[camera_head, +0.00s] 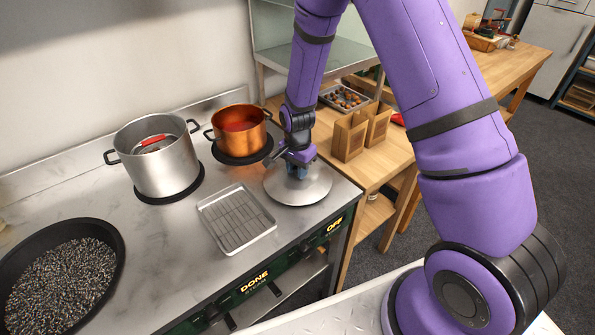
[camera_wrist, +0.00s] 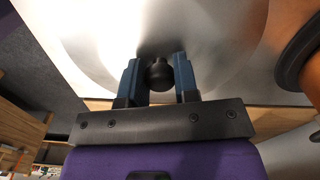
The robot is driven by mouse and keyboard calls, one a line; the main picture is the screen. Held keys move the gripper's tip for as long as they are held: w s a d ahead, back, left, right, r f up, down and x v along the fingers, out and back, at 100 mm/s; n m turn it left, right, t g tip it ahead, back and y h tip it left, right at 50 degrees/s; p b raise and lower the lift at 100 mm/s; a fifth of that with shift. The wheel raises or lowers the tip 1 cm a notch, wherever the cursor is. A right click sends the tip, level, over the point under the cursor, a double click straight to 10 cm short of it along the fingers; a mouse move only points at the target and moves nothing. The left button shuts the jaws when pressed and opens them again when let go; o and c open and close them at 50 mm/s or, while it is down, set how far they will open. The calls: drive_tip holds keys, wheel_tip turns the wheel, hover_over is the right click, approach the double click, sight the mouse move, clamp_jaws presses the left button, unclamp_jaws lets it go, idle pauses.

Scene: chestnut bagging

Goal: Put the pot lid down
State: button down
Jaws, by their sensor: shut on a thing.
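The pot lid (camera_head: 310,186) is a round silver disc at the right end of the stove top, right of the wire rack tray. It looks level and at or just above the surface; I cannot tell if it touches. My gripper (camera_head: 297,170) is over its middle. In the wrist view the lid (camera_wrist: 100,35) fills the upper part, and my gripper (camera_wrist: 159,75) has its two blue fingers on either side of the dark round knob (camera_wrist: 160,74), shut on it. The silver pot (camera_head: 160,170) stands open at the left with a red-handled thing inside.
A copper pot (camera_head: 239,133) stands behind the lid. A tray with a wire rack (camera_head: 236,218) lies close on its left. A black pan of dark grains (camera_head: 65,280) is front left. Wooden bag holders (camera_head: 350,138) and a chestnut tray (camera_head: 343,98) are on the wooden table.

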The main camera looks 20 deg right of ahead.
drive_tip(key=shift+f, duration=0.5)
drive_tip(key=shift+f, duration=0.1)
drive_tip(key=c, duration=0.9)
unclamp_jaws()
drive_tip(key=shift+o, duration=0.2)
